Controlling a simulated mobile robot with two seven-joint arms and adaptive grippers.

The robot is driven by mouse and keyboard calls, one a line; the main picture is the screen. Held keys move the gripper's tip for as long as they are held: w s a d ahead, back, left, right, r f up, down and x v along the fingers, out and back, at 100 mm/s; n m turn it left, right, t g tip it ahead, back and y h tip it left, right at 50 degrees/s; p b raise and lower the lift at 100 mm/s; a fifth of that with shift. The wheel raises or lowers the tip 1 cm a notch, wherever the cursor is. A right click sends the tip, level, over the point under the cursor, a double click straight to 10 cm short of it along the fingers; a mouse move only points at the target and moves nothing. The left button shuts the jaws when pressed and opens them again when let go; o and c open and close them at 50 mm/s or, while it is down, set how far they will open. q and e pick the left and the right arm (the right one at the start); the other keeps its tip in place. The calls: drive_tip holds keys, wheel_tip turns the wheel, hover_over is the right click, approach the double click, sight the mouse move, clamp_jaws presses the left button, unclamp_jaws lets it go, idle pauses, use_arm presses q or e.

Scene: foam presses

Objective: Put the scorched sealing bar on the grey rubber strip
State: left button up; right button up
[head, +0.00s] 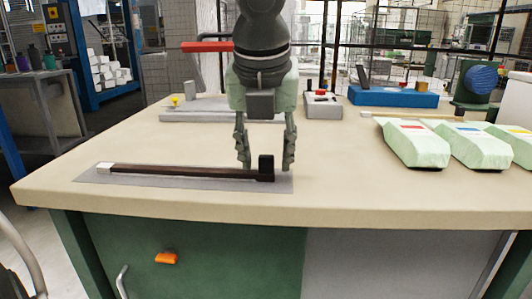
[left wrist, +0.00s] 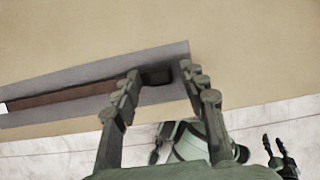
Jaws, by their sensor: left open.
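The scorched sealing bar (head: 190,171) is long and dark brown, with a pale left end and an upright black block at its right end. It lies lengthwise on the flat grey rubber strip (head: 215,187) near the table's front edge. My left gripper (head: 266,166) points down, open, with its fingers apart on either side of the black end block. In the left wrist view the bar (left wrist: 75,95) runs left across the strip (left wrist: 105,72), its dark block between the fingertips. My right gripper (left wrist: 273,138) shows small there, its two fingers apart and empty.
Several pale green wrapped packs (head: 415,143) stand at the right. A blue box (head: 393,96), a small device with a red button (head: 322,103) and a grey plate (head: 190,116) are at the back. The tabletop (head: 340,180) right of the strip is clear.

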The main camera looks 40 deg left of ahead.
use_arm(q)
drive_tip(key=v, duration=1.2)
drive_tip(key=shift+p, duration=0.35)
use_arm(e)
drive_tip(key=shift+s+d+f+g, duration=0.4)
drive_tip(key=shift+s+d+f, duration=0.1)
drive_tip(key=shift+s+f, duration=0.15)
